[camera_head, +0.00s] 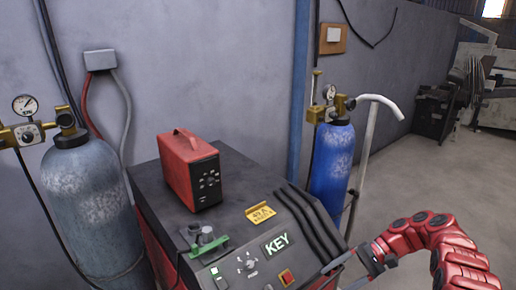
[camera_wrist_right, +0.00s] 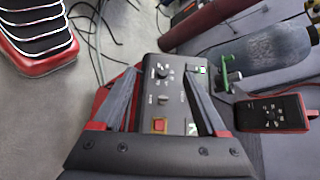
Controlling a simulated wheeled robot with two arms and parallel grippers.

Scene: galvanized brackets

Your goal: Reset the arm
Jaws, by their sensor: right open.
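My right arm, red and jointed, comes in from the right edge of the head view. Its gripper (camera_head: 334,274) is beside the front right edge of the machine cabinet (camera_head: 160,172), partly cut off by the lower frame edge. In the right wrist view the gripper (camera_wrist_right: 161,74) has its two fingers spread apart with nothing between them. Behind the fingers lies the cabinet's control panel (camera_wrist_right: 176,98) with a knob and a red button. I cannot tell the exact gap to the panel. My left gripper is not in view.
A red power box (camera_head: 188,170) and a green-handled part (camera_head: 208,241) sit on the cabinet. A grey gas cylinder (camera_head: 92,205) stands at the left, a blue one (camera_head: 331,160) behind the cabinet. Open floor (camera_head: 440,180) lies to the right.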

